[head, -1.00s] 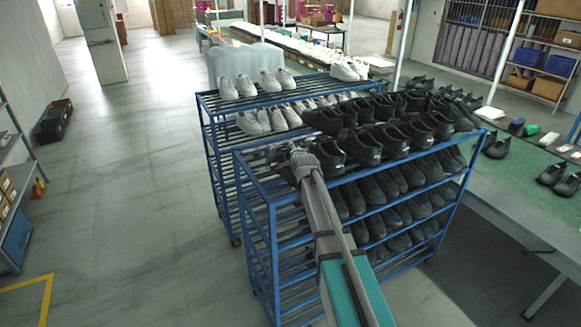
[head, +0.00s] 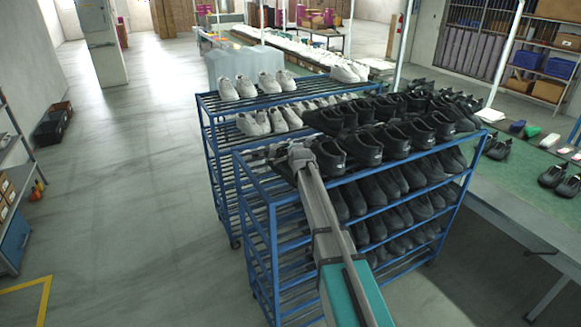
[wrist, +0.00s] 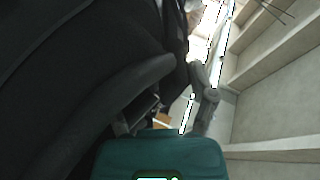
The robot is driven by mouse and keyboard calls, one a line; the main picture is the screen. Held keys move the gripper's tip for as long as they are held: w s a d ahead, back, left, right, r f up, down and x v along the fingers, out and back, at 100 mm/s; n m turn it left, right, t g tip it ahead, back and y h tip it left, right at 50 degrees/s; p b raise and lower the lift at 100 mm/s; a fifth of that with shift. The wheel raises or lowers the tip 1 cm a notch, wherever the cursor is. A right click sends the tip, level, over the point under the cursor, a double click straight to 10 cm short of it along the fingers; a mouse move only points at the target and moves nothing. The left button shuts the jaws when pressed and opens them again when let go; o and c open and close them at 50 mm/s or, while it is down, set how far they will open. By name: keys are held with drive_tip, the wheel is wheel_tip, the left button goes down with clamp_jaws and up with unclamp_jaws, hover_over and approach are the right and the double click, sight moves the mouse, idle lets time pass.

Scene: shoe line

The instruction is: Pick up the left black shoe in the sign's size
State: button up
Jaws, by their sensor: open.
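Many black shoes stand in rows on the blue rack; a front-row black shoe (head: 327,157) is just right of my gripper (head: 285,162) in the head view. My gripper is at the rack's top left end, partly hidden behind my own arm. In the wrist view a large black shoe (wrist: 90,85) fills the left side, very close to my gripper (wrist: 172,98). One finger shows clearly at the right; the other is mostly hidden by the shoe. The jaws are open, and I see no shoe held between them. No size sign is readable.
The blue rack (head: 272,235) has several lower shelves of black shoes. White shoes (head: 258,85) stand on another rack behind it. A green-topped table (head: 530,190) with black shoes is at the right.

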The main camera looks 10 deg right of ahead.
idle(0.4)
clamp_jaws()
